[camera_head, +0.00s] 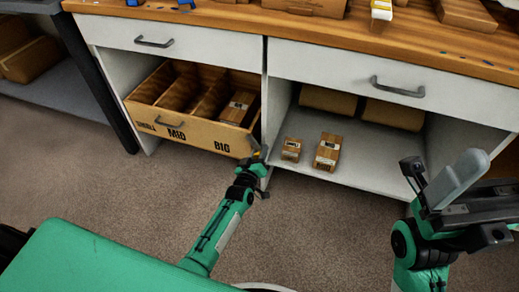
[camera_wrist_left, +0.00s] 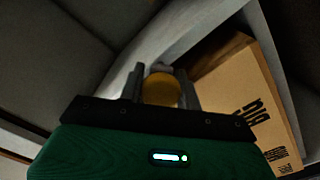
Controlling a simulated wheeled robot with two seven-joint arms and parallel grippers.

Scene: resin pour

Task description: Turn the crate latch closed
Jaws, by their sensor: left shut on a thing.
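The wooden crate (camera_head: 190,128) sits in the left bay of the cabinet, its front marked SMALL, MID and BIG. Its lettered side (camera_wrist_left: 262,95) also shows in the left wrist view. My left gripper (camera_head: 257,157) is at the crate's right front end. In the left wrist view its fingers are shut on a round yellow piece (camera_wrist_left: 162,90), which I take to be the crate latch. The latch's turn angle cannot be made out. My right gripper (camera_head: 440,180) is at the right, away from the crate; its finger gap is unclear.
Two small wooden boxes, one smaller (camera_head: 291,150) and one larger (camera_head: 327,152), stand on the right bay's shelf (camera_head: 375,165). Closed drawers with grey handles (camera_head: 397,87) are above. A dark shelf post (camera_head: 100,85) stands left of the cabinet. The floor in front is clear.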

